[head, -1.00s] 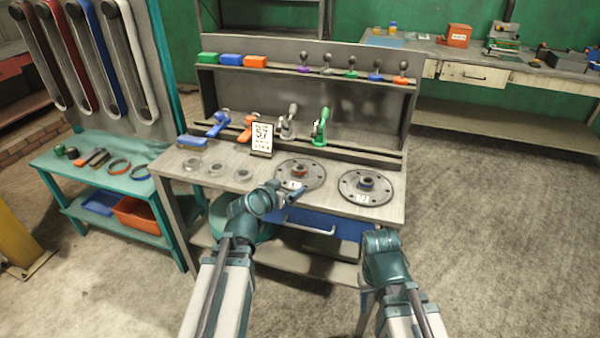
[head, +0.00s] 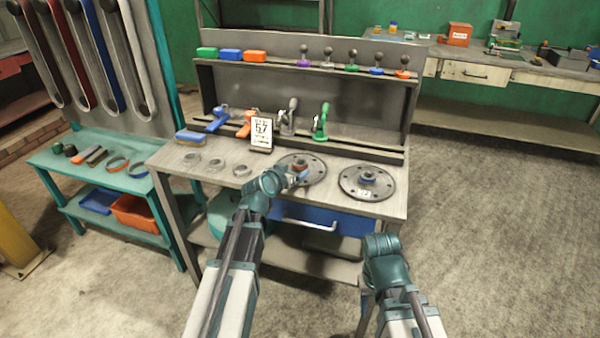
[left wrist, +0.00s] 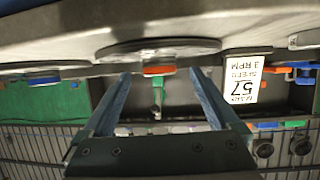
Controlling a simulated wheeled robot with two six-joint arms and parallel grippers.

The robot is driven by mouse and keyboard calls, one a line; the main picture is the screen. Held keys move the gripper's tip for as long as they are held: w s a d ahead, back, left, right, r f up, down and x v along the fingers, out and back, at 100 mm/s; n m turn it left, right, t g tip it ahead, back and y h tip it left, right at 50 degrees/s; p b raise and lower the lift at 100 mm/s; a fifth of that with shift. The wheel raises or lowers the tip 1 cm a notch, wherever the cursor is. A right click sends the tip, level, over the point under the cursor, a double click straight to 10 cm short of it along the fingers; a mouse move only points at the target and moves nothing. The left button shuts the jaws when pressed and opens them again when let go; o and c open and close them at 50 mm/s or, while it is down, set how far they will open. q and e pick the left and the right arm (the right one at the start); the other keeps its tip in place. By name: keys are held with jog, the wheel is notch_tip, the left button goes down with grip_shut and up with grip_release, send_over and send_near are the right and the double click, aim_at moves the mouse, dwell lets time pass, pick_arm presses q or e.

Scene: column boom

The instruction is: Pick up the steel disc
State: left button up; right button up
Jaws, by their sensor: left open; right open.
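Two dark round turntables stand on the bench, the left one (head: 318,173) and the right one (head: 387,190). Each has a grey round piece at its centre, with an orange band on the left piece (head: 300,161) and a blue band on the right piece (head: 368,177). Three small grey round pieces (head: 216,165) lie left of them. I cannot tell which piece is the steel disc. My left gripper (head: 301,179) is at the near side of the left turntable. In the left wrist view its open fingers (left wrist: 162,76) point at the orange-banded piece (left wrist: 158,70), with nothing held. My right gripper is out of sight.
A sign card (head: 261,134) stands behind the left turntable, near blue, orange, grey and green clamps (head: 320,124). A shelf above holds coloured boxes (head: 231,55) and several knobs. A teal side bench (head: 70,178) is at left. Open floor lies to the right.

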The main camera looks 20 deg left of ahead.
aim_at(297, 166)
pick_arm(q)
jog(key=shift+b+x, duration=0.9)
jog(key=shift+x, duration=1.75)
jog(key=shift+s+r, duration=0.1)
jog(key=shift+r, duration=0.05)
jog(key=shift+c, duration=0.2)
grip_shut()
